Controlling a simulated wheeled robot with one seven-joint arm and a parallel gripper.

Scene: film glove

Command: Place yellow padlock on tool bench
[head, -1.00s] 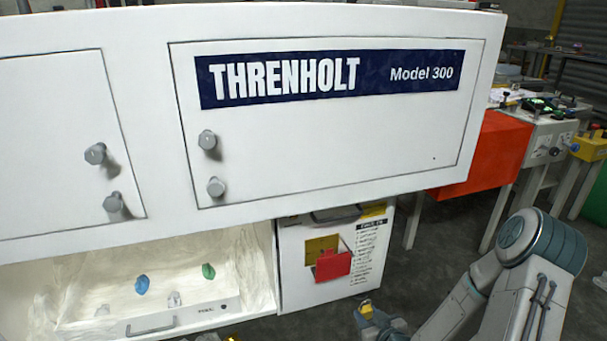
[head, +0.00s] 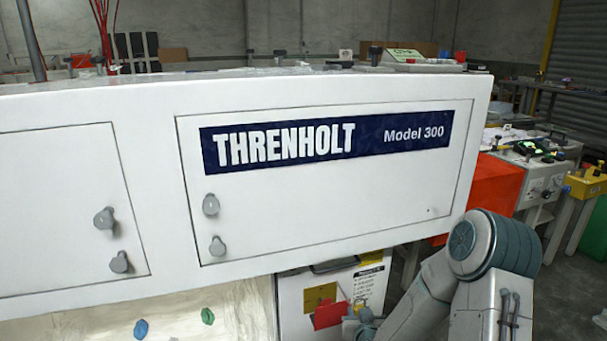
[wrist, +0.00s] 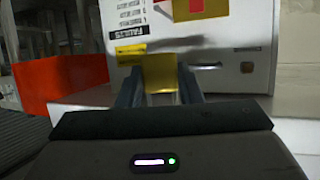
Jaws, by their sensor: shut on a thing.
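The yellow padlock (wrist: 160,74) shows as a yellow block between the two dark fingers of my gripper (wrist: 158,88) in the wrist view. My gripper is shut on it and holds it clear of the floor. In the head view, my gripper (head: 366,322) is small and low, in front of a white panel with a red and yellow picture. A white unit (head: 240,250) marked THRENHOLT Model 300 fills the middle of the head view. Its top carries several items at the back. I cannot tell whether this unit is the tool bench.
A red box (head: 497,185) and a table with equipment (head: 545,180) stand at right. Dark floor shows between.

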